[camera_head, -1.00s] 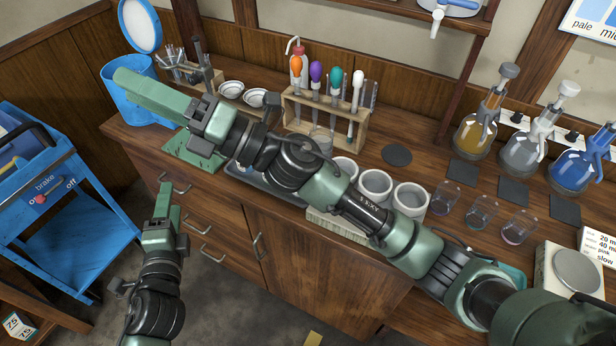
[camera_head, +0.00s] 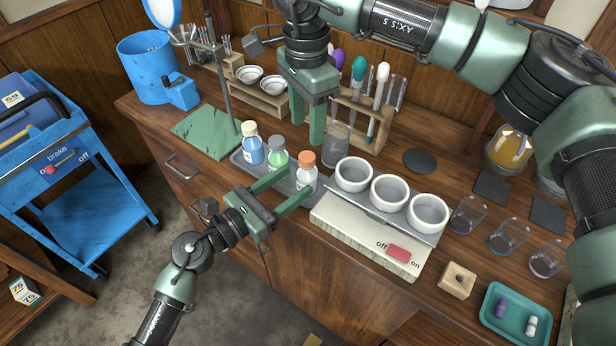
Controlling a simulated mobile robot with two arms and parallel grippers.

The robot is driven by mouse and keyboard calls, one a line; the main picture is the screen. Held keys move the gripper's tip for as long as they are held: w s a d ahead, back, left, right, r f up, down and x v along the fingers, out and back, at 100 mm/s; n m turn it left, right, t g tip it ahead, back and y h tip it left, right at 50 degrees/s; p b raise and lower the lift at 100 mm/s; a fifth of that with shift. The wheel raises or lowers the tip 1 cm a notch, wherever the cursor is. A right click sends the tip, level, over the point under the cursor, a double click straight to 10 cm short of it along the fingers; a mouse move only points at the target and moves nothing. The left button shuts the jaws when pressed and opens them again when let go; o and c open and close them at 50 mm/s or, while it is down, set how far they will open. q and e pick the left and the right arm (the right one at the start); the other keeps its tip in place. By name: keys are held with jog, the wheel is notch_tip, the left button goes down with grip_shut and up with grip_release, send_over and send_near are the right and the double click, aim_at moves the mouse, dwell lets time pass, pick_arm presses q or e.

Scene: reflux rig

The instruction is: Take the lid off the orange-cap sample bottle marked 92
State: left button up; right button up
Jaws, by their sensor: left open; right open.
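The orange-cap bottle (camera_head: 307,174) stands upright at the right end of a grey tray (camera_head: 283,189), with its orange lid (camera_head: 306,159) on. Its label is too small to read, so I cannot confirm the 92. My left gripper (camera_head: 299,180) is open, low at the tray's front edge, with its fingertips pointing at the bottle, close to its near side. My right gripper (camera_head: 307,133) is open and empty, pointing down. In the picture its fingertips are just above the orange lid; their height over it is hard to tell.
A hotplate (camera_head: 365,238) with several white crucibles is close on the right. A tube rack (camera_head: 366,136) and beaker (camera_head: 336,148) stand behind. A green stand base (camera_head: 204,132) is left.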

aim_at(299, 178)
pick_arm(q)
jog(key=shift+x, duration=2.7)
grip_shut()
